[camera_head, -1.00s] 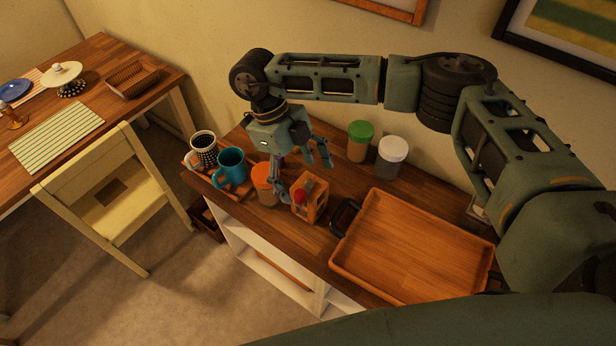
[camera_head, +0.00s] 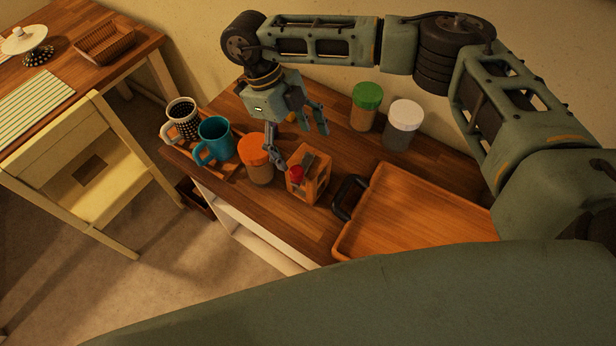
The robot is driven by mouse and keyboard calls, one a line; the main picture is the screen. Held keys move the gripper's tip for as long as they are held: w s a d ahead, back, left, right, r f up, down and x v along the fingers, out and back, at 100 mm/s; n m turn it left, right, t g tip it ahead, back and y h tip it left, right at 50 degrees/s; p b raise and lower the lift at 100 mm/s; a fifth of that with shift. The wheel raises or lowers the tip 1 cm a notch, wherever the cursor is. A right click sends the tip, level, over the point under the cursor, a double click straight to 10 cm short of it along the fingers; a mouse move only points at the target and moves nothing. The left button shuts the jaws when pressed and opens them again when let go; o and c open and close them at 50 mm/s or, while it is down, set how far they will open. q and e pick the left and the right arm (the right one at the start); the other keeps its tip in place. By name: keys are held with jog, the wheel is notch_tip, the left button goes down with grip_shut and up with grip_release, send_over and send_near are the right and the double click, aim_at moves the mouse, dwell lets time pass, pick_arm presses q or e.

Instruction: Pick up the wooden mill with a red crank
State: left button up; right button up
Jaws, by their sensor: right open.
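The wooden mill (camera_head: 318,187) is a small open-sided wooden frame with a red knob on its near left side. It stands upright on the dark wooden counter (camera_head: 308,220), between the orange-lidded jar and the wooden tray. My right gripper (camera_head: 299,145) points down just behind and above the mill, with its fingers spread apart and nothing between them. One fingertip shows beside the orange-lidded jar and the other farther back to the right. I cannot tell whether a finger touches the mill. My left gripper is not in view.
An orange-lidded jar (camera_head: 258,168) stands close left of the mill, with a teal mug (camera_head: 214,147) and a patterned cup (camera_head: 183,126) beyond. Green-lidded (camera_head: 364,116) and white-lidded (camera_head: 402,134) jars stand behind. A wooden tray (camera_head: 420,212) with a black handle lies right.

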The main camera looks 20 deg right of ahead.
aim_at(304, 158)
jog(key=shift+f, duration=0.35)
jog(key=shift+s+d+f+p, duration=0.2)
jog(key=shift+s+f+p, duration=0.25)
jog(key=shift+f+p, duration=0.2)
jog(key=shift+s+d+f, duration=0.1)
jog(key=shift+f, duration=0.25)
jog(key=shift+s+d+f+p, duration=0.1)
jog(key=shift+f+p, duration=0.2)
jog(key=shift+p, duration=0.25)
jog(key=p+x, duration=0.2)
jog(key=x, duration=0.1)
jog(key=shift+f, duration=0.25)
jog(key=shift+s+f, duration=0.15)
jog(key=shift+f, duration=0.35)
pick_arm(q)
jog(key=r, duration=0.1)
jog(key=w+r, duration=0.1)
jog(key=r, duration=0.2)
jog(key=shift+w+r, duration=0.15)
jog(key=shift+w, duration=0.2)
pick_arm(e)
jog(key=c, duration=1.7)
